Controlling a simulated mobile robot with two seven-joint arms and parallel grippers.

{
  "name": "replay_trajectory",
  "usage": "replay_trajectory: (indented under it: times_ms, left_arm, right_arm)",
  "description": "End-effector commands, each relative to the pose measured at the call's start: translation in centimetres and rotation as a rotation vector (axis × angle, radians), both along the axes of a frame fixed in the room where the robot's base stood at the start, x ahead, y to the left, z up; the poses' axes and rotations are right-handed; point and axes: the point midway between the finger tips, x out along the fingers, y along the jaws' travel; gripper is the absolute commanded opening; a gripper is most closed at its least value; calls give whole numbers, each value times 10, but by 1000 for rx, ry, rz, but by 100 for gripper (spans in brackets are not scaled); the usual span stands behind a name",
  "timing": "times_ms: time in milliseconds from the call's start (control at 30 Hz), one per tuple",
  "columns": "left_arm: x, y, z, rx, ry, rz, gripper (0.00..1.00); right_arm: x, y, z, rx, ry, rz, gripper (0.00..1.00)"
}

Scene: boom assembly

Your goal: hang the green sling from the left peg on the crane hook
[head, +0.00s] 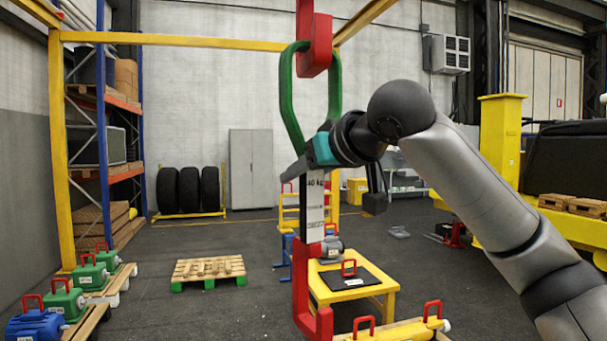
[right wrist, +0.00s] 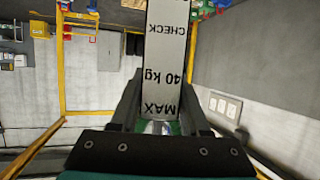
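The green sling (head: 286,98) is a tall closed loop with its top at the red crane hook (head: 318,58). The hook covers part of the loop's top, so the loop appears threaded through it; whether it bears on the hook I cannot tell. Below the loop hangs a white plate (head: 312,205) marked 40 kg, with a red lower hook (head: 301,285) under it. My right gripper (head: 308,168) is at the joint of loop and plate. In the right wrist view its fingers are closed against both sides of the plate (right wrist: 163,60). My left gripper and the pegs are not in view.
A yellow table (head: 384,290) with a black top and red-handled weight stands beyond the lower hook. Green weights (head: 66,300) and a blue one (head: 36,325) sit on pallets at left. A pallet (head: 208,268) lies on the floor. A yellow beam frame (head: 165,40) spans above.

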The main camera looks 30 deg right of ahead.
Motion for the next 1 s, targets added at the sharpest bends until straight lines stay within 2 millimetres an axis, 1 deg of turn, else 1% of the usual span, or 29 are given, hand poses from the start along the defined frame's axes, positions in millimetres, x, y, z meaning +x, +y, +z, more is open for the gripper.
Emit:
replay_trajectory:
  times_ms: [33,200,267,433,467,600,667,767,1000]
  left_arm:
    - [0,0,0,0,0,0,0]
    - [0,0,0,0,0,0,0]
    - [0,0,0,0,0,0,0]
    - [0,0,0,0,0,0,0]
    - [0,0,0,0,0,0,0]
    - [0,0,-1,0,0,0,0]
    - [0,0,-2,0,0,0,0]
    - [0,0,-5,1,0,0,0]
    - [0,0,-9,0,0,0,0]
  right_arm:
    - [0,0,4,1,-10,0,55]
    - [0,0,3,0,-7,0,74]
    - [0,0,2,0,-5,0,80]
    - [0,0,1,0,-3,0,80]
    - [0,0,-3,-1,8,0,80]
    - [-5,0,0,0,4,-1,80]
    - [-11,0,4,0,1,0,80]
    - [-27,-1,10,-2,-3,0,80]
    - [-82,-2,35,-1,-8,0,80]
